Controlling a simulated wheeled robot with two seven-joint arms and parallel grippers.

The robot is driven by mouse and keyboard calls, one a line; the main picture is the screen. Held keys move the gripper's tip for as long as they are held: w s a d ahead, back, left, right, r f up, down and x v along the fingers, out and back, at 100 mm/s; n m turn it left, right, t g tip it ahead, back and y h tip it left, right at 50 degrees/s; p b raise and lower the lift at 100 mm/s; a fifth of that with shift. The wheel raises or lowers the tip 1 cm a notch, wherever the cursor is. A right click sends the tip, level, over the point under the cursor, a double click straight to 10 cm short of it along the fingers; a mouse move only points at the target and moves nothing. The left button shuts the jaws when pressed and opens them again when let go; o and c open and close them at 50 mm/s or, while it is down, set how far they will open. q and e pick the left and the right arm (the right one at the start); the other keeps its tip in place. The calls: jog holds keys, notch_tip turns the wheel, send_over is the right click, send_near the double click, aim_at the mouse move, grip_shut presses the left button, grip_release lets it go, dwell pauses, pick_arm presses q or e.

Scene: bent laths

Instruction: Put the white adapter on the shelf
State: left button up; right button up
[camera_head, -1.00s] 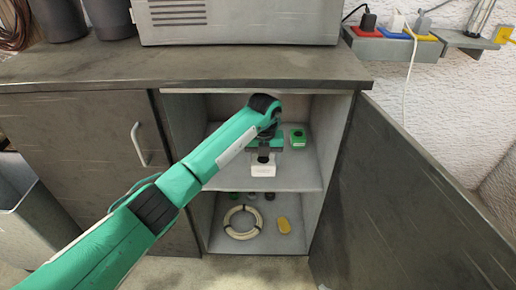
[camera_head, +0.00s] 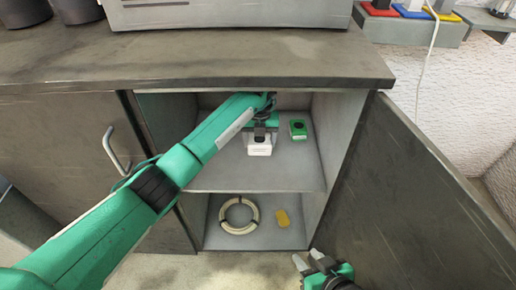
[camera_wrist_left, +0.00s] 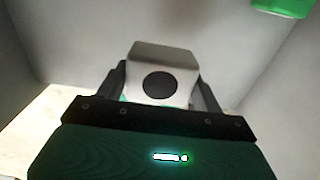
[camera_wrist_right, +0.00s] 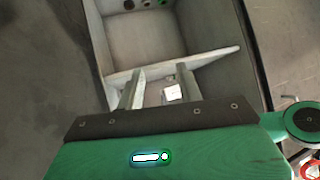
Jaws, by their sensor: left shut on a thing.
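The white adapter (camera_head: 259,149) is a small white block in the upper compartment of the open cabinet, at or just above the shelf (camera_head: 215,178). I cannot tell whether it touches the shelf. My left gripper (camera_head: 260,136) reaches in from the left and is shut on it. In the left wrist view the adapter (camera_wrist_left: 165,58) sits between the fingers, with a dark round spot facing the camera. My right gripper (camera_head: 311,262) is outside, low in front of the cabinet. In the right wrist view its fingers (camera_wrist_right: 160,86) are apart and hold nothing.
A green block (camera_head: 298,130) with a dark round spot stands on the shelf, right of the adapter. A cable coil (camera_head: 239,215) and a yellow piece (camera_head: 283,218) lie below. The open door (camera_head: 420,190) bounds the right side. The countertop (camera_head: 190,65) overhangs above.

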pick_arm(q)
jog(key=shift+f+b, duration=0.4)
jog(key=shift+f, duration=2.55)
pick_arm(e)
jog(key=shift+w+a+r+t+y, duration=0.1)
jog(key=shift+w+a+t+y, duration=0.1)
jog(key=shift+a+t, duration=0.25)
jog(key=shift+w+a+t+y, duration=0.1)
jog(key=shift+a+t+y, duration=0.15)
jog(key=shift+a, duration=0.25)
pick_arm(q)
jog(key=shift+f, duration=0.15)
jog(key=o, duration=1)
jog(key=shift+o, duration=0.2)
pick_arm(e)
jog(key=shift+a, duration=0.15)
jog(key=shift+s, duration=0.1)
